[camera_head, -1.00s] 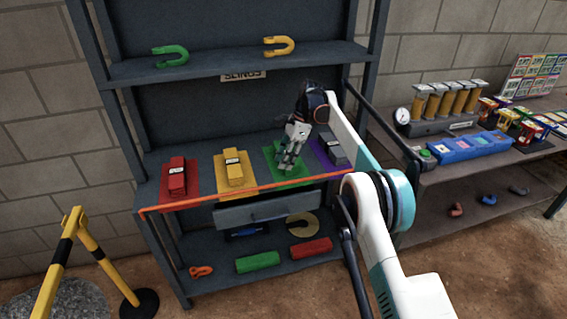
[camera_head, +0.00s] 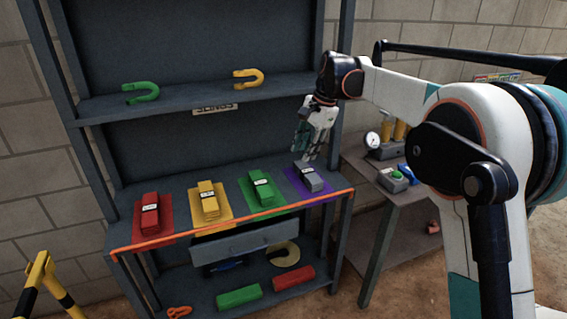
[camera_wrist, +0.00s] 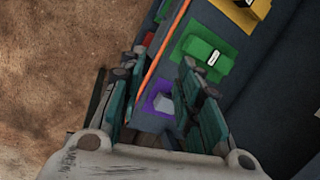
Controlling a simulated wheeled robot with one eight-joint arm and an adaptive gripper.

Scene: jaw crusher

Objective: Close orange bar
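The orange bar (camera_head: 232,220) is a long thin rail along the front edge of the shelf top (camera_head: 131,212), below the row of coloured blocks. It also shows as an orange line in the wrist view (camera_wrist: 165,50), running between my finger pairs before a finger hides its near end. My gripper (camera_head: 312,156) hangs above the back right of the shelf top, behind the bar and near the grey block (camera_head: 308,179). In the wrist view my gripper (camera_wrist: 155,78) has its fingers spread apart, with nothing held between them.
Red (camera_head: 150,216), yellow (camera_head: 208,203) and green (camera_head: 261,188) blocks lie on matching mats. A drawer (camera_head: 244,241) sits under the shelf top. A side table (camera_head: 388,225) with a gauge stands at the right. A yellow-black barrier (camera_head: 40,282) stands at lower left.

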